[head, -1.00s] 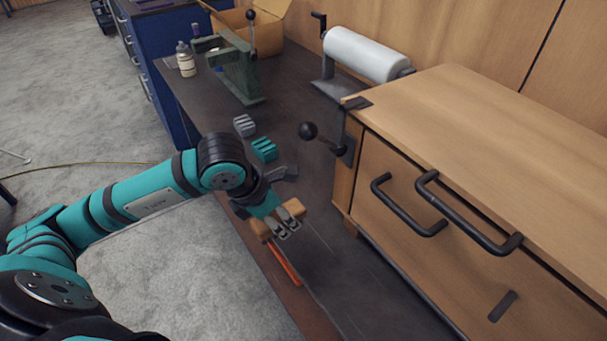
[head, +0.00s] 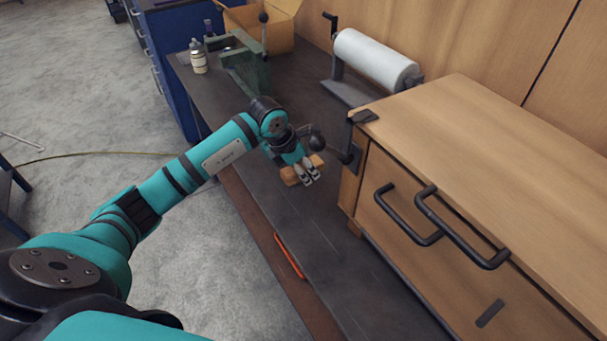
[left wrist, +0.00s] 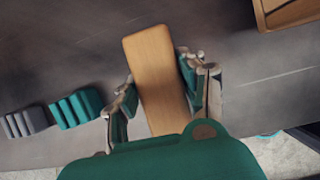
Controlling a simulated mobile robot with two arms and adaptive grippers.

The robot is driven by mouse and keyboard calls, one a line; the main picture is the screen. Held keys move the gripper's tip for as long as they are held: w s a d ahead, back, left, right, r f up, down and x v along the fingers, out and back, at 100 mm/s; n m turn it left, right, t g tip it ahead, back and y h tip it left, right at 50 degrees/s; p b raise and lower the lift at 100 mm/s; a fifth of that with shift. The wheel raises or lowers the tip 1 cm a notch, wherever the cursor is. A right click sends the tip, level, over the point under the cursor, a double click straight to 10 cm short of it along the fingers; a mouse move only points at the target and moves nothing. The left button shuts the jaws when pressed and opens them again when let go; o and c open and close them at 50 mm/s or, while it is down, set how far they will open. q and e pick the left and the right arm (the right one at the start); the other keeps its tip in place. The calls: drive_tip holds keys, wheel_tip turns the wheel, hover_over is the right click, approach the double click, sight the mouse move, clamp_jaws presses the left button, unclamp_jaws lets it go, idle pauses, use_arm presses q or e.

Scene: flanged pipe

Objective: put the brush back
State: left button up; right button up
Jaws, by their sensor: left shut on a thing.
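The brush shows as a wooden block (head: 289,176) over the dark bench top (head: 262,183), just left of the wooden cabinet. My left gripper (head: 307,178) is shut on it, and the fingers cross its middle so both ends stick out. In the left wrist view the brush (left wrist: 156,72) lies lengthwise between the two fingers (left wrist: 160,95). Its bristles are hidden, and I cannot tell how high it is above the bench. My right gripper is out of view.
A teal block (left wrist: 77,108) and a grey block (left wrist: 24,122) lie beside the gripper. A black ball-ended lever (head: 317,139) is close to my left wrist. The wooden cabinet (head: 480,140) stands right. An orange strip (head: 289,257) is at the bench's front edge.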

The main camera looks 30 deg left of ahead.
use_arm(q)
wheel_tip(320, 180, down, 3)
drive_tip(key=shift+s+r+p, duration=0.15)
drive_tip(key=shift+r+p, duration=0.05)
drive_tip(key=shift+p, duration=0.15)
drive_tip(key=shift+f, duration=0.2)
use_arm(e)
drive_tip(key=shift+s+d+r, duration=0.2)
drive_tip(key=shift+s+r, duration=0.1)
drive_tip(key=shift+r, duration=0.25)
use_arm(q)
drive_tip(key=shift+f, duration=0.1)
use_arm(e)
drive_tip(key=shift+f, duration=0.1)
use_arm(q)
drive_tip(key=o, duration=1.1)
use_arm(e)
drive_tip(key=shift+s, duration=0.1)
